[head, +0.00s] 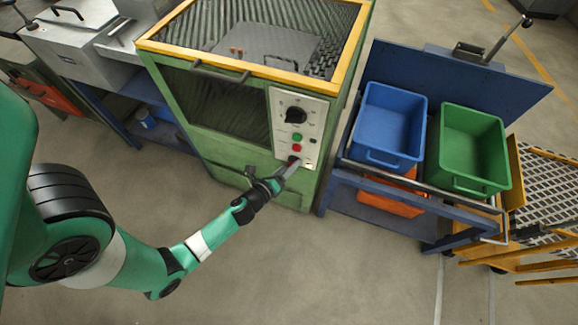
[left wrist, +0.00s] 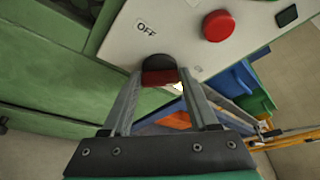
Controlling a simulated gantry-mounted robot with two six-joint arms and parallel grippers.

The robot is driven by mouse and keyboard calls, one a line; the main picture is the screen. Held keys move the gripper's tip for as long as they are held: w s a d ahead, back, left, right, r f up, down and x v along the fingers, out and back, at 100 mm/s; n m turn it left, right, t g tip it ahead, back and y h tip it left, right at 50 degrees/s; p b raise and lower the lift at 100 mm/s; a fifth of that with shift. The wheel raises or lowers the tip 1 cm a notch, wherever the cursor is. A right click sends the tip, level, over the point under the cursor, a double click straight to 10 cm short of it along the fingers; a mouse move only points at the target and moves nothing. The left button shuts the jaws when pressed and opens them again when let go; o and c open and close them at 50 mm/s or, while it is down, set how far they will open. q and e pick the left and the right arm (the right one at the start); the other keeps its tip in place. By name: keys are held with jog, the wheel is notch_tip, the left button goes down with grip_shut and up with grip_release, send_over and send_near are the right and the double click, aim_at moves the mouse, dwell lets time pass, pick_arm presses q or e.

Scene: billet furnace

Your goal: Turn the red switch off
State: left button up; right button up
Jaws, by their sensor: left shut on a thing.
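The red switch (left wrist: 160,77) sits on a round dark base at the lower edge of the furnace's pale control panel (head: 301,115). An OFF label is at the upper left of it in the left wrist view. My left gripper (head: 291,165) reaches up to the panel's lower end and is shut on the switch, one finger on each side. In the head view the gripper mostly hides the switch. My right gripper is in neither view.
A red button (left wrist: 218,25) lies close to the switch, with a green button (head: 297,138) and black dial (head: 295,114) above. Right of the furnace stands a blue cart with a blue bin (head: 390,125) and a green bin (head: 470,150). The floor in front is clear.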

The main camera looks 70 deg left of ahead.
pick_arm(q)
jog(key=shift+f+n+t+y+b, duration=0.25)
jog(key=shift+n+t+y+b, duration=0.5)
jog(key=shift+n, duration=2.1)
jog(key=shift+f+n+t+y+b, duration=0.35)
jog(key=shift+n+t+b, duration=0.7)
jog(key=shift+n, duration=1.75)
jog(key=shift+f+n+t+y+b, duration=0.1)
jog(key=shift+n+t+y+b, duration=0.7)
jog(key=shift+n, duration=2.05)
jog(key=o, duration=1.4)
